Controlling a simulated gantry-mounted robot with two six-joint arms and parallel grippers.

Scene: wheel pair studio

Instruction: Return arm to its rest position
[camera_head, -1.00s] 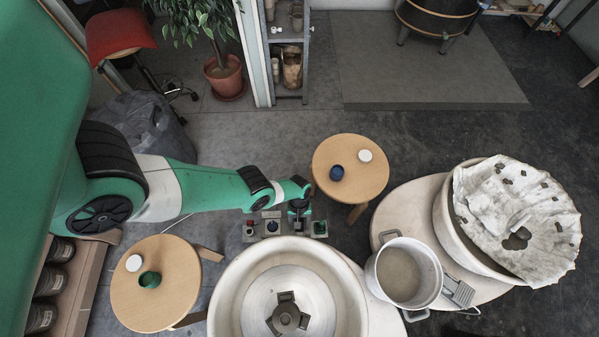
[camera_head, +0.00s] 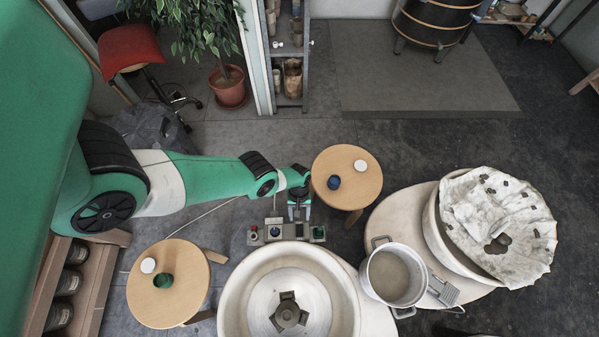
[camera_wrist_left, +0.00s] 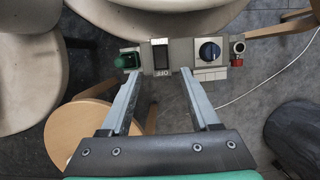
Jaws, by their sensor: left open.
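My left gripper (camera_head: 299,213) is open and empty, at the end of the green arm coming in from the left. It hangs over the far edge of the grey control panel (camera_head: 288,239), which stands behind the near wheel. In the left wrist view, both fingers (camera_wrist_left: 161,76) point at the panel (camera_wrist_left: 180,58) with a gap between them, apart from its controls. The panel carries a green control (camera_wrist_left: 127,61), a dark rocker switch (camera_wrist_left: 160,56) marked OFF, a blue knob (camera_wrist_left: 208,52) and a red button (camera_wrist_left: 238,48). My right gripper is in neither view.
The near pottery wheel (camera_head: 235,290) and a metal pot (camera_head: 394,274) stand in front and to the right. Two round wooden stools (camera_head: 185,305) (camera_head: 363,193) flank the panel, each holding small cups.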

